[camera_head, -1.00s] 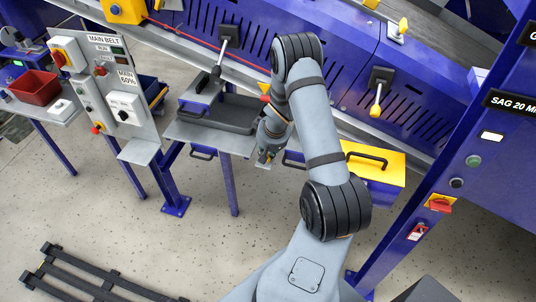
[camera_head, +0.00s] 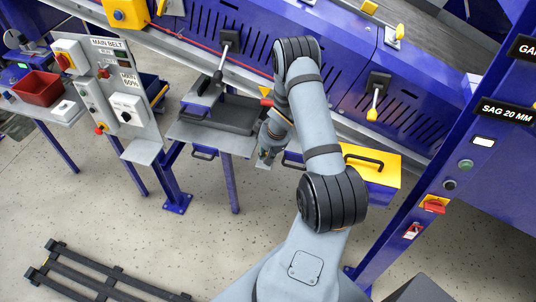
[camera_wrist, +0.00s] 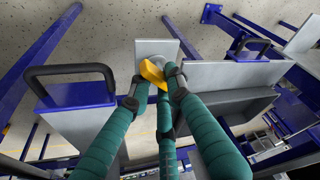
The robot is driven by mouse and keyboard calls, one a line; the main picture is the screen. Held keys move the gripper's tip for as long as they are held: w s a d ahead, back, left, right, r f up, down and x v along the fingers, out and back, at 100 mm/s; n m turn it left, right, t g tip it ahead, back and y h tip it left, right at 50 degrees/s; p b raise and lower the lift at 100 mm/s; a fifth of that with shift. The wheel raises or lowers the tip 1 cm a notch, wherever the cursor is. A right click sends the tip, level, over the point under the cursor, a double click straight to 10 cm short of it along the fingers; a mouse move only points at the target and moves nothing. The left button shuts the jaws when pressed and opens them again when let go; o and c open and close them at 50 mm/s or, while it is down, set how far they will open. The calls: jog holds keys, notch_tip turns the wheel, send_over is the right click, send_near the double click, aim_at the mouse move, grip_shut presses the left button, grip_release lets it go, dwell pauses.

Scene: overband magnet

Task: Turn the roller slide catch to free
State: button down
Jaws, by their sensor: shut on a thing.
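The yellow catch (camera_wrist: 152,71) sits on a small light grey plate (camera_wrist: 150,47) in the wrist view. It is a short knob or lever, partly hidden by my fingers. My gripper (camera_wrist: 156,82) is shut on it, with teal fingers and dark tips on either side of it. In the head view my gripper (camera_head: 267,153) hangs low, just right of the grey tray bench, and the catch is hard to make out there. I cannot read the catch's setting or any mark for free.
A yellow-topped blue box (camera_head: 372,176) with a black handle is right of my gripper. A dark tray (camera_head: 240,114) is to its left. The blue machine wall (camera_head: 340,75) with levers is behind. A control panel (camera_head: 115,100) stands at left, and a blue post (camera_head: 440,140) at right.

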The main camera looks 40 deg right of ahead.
jog(key=shift+w+a+r+n+p, duration=0.1)
jog(key=shift+w+r+n+p, duration=0.35)
jog(key=shift+p, duration=0.7)
jog(key=shift+f+n, duration=0.25)
jog(key=shift+r+y+p, duration=0.15)
jog(key=shift+y+p, duration=0.15)
jog(key=shift+p, duration=0.35)
jog(key=n+p, duration=0.2)
jog(key=p, duration=0.1)
jog(key=c, duration=1.5)
grip_release()
jog(key=shift+f, duration=0.35)
jog(key=shift+c, duration=0.2)
jog(key=shift+s, duration=0.15)
